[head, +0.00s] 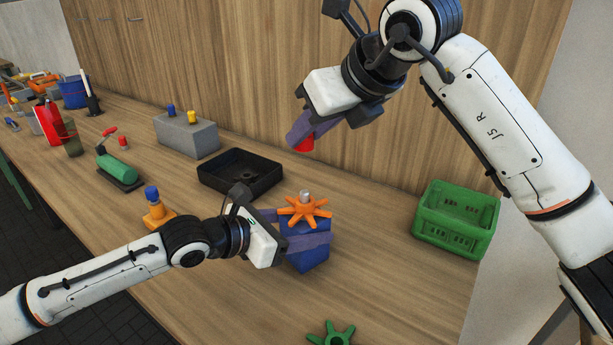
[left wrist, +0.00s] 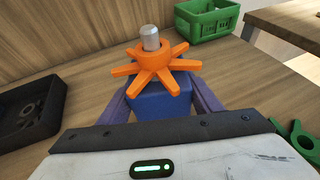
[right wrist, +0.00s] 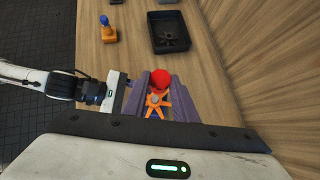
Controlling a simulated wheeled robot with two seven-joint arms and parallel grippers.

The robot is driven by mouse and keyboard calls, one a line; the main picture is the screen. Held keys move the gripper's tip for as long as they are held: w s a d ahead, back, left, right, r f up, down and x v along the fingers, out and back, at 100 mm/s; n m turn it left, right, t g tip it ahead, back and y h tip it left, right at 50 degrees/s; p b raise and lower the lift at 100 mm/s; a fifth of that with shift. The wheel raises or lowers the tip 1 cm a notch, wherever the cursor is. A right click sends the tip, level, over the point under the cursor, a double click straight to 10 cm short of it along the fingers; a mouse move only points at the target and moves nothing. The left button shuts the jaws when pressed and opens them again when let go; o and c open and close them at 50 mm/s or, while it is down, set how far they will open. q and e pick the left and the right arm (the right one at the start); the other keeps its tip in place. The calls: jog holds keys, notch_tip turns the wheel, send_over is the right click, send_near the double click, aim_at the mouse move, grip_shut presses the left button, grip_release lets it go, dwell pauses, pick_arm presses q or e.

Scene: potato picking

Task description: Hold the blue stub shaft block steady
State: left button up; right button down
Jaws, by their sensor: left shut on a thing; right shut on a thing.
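The blue stub shaft block (head: 309,258) stands on the table, with an orange spoked wheel (head: 303,209) around its upright silver shaft (head: 305,196). My left gripper (head: 306,236) is shut on the block's sides; the left wrist view shows a finger on each side of the block (left wrist: 160,103). The shaft tip (left wrist: 150,37) stands above the wheel. My right gripper (head: 300,134) is shut on a red round part (head: 305,144) and holds it in the air above the shaft, apart from it.
A black tray (head: 240,172) with a dark part in it lies behind the block. A green crate (head: 456,220) stands at the right, and a green spoked wheel (head: 331,335) lies in front. A grey block (head: 186,135) and an orange-based part (head: 159,215) stand at the left.

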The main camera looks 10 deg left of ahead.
aim_at(304, 191)
jog(key=shift+d+f+n+g+y, duration=0.15)
jog(key=shift+f+n+g+y, duration=0.3)
jog(key=shift+f+n, duration=0.4)
jog(key=shift+f, duration=2.9)
jog(key=shift+f, duration=1.55)
jog(key=c, duration=1.4)
grip_release()
jog(key=shift+o, duration=0.2)
jog(key=v, duration=1.2)
jog(key=shift+w, duration=0.1)
